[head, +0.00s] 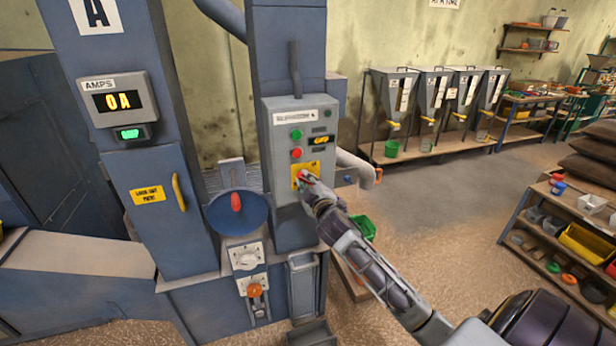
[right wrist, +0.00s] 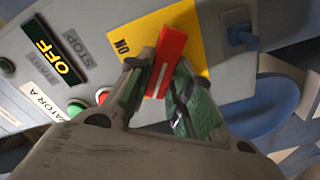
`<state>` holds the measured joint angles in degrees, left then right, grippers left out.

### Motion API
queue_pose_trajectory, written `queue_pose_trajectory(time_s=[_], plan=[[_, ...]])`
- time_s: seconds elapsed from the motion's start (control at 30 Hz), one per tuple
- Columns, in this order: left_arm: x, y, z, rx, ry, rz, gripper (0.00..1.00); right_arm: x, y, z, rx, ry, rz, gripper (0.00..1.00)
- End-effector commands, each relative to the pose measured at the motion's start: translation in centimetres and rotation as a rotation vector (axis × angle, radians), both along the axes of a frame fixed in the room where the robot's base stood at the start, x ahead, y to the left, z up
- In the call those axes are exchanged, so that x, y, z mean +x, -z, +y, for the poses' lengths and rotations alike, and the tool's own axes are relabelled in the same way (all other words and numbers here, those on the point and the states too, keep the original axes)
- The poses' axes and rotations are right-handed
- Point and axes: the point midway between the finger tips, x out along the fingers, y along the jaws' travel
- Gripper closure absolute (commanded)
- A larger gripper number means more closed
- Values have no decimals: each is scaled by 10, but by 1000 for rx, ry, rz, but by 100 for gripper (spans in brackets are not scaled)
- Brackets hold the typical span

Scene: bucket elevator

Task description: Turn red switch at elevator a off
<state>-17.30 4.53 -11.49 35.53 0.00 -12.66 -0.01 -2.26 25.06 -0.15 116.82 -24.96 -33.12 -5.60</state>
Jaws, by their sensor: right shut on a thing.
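The grey control box (head: 297,165) of elevator A is mounted on a blue column. It carries a green button (head: 296,134), a red button (head: 296,153) and a small lit display (head: 320,140), which reads OFF in the right wrist view (right wrist: 56,60). The red switch (right wrist: 166,62) sits on a yellow plate (right wrist: 186,28) with the word ON legible beside it. My right gripper (head: 306,180) is at this plate, its fingers shut around the switch handle, also in the right wrist view (right wrist: 160,88). The handle's lower part is hidden between the fingers. My left gripper is out of view.
Left of the box, a blue column holds an AMPS display (head: 119,101) reading 0 A. A blue round part with a red knob (head: 236,202) and an orange-knobbed panel (head: 253,289) are below. A green bin (head: 363,228) is behind my right arm. Open floor lies to the right.

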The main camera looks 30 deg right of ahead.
Motion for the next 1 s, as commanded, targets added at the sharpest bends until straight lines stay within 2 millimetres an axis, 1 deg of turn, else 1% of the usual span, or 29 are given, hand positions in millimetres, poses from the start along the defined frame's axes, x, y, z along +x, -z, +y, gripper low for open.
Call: queue_pose_trajectory(time_s=[0.03, 0.17, 0.4, 0.6, 0.8, 1.0], plan=[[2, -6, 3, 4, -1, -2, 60, 0, -1, 0, -45, 0, 13, 100], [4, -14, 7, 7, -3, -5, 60, 0, 0, 2, -164, -1, 42, 100], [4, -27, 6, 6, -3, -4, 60, 0, 2, 3, -380, -1, 93, 100], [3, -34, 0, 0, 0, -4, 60, 1, 5, 3, -524, -1, 128, 100], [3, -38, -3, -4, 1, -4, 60, 0, 6, 3, -610, -2, 148, 100], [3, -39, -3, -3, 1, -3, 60, 1, 7, 3, -647, -1, 156, 100]])
